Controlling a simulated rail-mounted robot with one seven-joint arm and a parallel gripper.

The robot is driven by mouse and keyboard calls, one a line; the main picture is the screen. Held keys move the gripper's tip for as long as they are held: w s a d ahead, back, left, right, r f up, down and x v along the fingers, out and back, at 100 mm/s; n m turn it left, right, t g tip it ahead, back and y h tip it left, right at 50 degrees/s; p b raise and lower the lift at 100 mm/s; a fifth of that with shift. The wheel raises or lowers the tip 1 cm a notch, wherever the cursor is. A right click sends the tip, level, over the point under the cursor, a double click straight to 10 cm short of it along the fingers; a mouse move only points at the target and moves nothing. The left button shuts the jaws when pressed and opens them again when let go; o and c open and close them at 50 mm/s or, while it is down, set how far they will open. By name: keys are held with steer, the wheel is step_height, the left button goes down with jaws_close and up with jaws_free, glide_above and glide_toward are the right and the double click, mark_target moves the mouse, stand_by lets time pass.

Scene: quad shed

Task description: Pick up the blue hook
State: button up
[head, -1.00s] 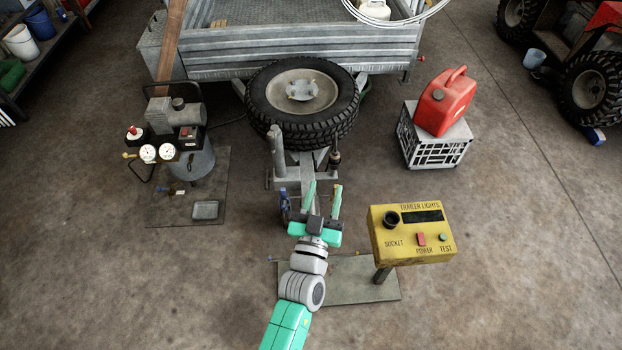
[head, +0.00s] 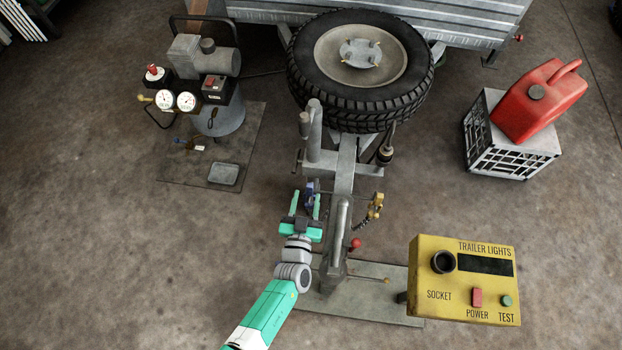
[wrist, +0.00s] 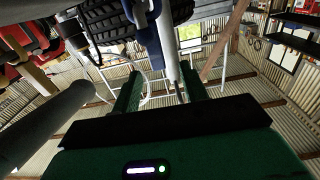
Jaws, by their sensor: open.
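The blue hook (head: 309,189) hangs at the left side of the trailer's grey drawbar, small and dark blue in the head view. My gripper (head: 306,202) is open and empty just short of it, with its two green fingers pointing toward it. The hook's far part shows between the fingertips, apart from both as far as I can tell. In the wrist view, my gripper (wrist: 163,85) shows both fingers spread, with a blue piece and a pale metal rod beyond them. The hook's exact shape is too small to tell.
A yellow hook (head: 376,205) hangs on the drawbar's right side. A yellow test box (head: 463,300) stands at front right.

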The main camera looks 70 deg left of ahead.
mark_target(309, 188)
steer(key=b+x, duration=0.2)
steer(key=x, duration=0.2)
steer(key=shift+w+a, duration=0.25)
steer(key=shift+a, duration=0.05)
steer(key=shift+w+a+r, duration=0.1)
steer(key=shift+w+a, duration=0.05)
steer(key=shift+a, duration=0.1)
steer(key=shift+d, duration=0.25)
steer(key=shift+c, duration=0.8)
jaws_close()
